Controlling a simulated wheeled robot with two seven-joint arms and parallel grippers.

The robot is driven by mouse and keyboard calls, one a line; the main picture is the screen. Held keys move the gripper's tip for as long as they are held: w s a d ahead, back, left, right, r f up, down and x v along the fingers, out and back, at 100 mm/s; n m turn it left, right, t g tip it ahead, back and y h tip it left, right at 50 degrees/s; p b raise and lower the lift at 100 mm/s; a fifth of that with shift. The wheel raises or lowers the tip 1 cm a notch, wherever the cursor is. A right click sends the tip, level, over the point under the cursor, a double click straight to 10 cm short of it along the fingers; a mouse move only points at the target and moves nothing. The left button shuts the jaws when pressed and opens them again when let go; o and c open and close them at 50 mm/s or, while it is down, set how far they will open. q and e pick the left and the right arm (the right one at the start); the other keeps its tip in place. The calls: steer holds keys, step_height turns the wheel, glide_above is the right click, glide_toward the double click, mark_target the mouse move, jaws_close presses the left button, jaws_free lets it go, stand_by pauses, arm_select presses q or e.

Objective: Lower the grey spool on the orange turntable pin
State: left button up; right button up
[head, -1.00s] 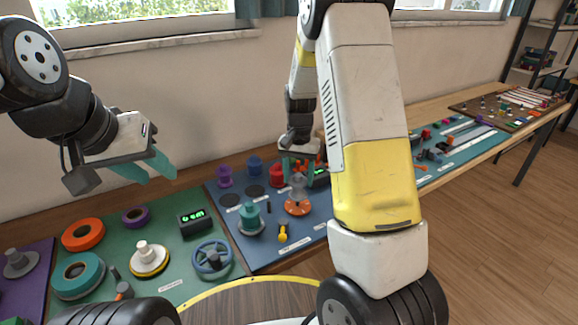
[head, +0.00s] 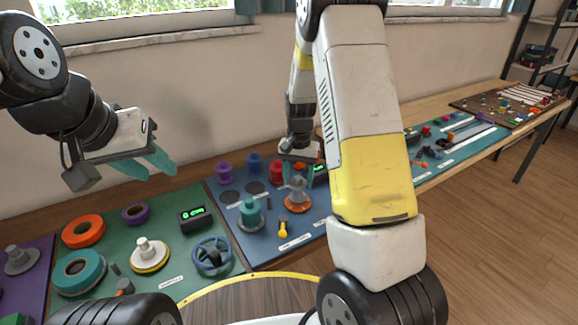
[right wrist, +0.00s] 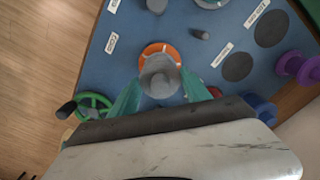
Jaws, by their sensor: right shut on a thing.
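The grey spool (head: 298,188) is held upright between the teal fingers of my right gripper (head: 298,178). In the head view its lower flange is at or just above the orange turntable (head: 298,206), and I cannot tell whether they touch. In the right wrist view the grey spool (right wrist: 160,78) covers most of the orange turntable (right wrist: 151,48), whose rim shows around it. The turntable pin is hidden. My left gripper (head: 158,174) is open and empty, above the green mat at the left.
A teal spool (head: 250,214) stands left of the turntable, with a yellow piece (head: 283,229) in front. Purple (head: 225,173), blue (head: 254,162) and red (head: 276,171) spools stand behind on the blue mat (head: 262,245). A blue handwheel (head: 211,254) is on the green mat.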

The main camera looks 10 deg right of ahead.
steer(key=shift+f, duration=0.25)
steer(key=shift+f, duration=0.5)
steer(key=o, duration=1.3)
steer(key=shift+o, duration=0.2)
steer(key=shift+r, duration=3.95)
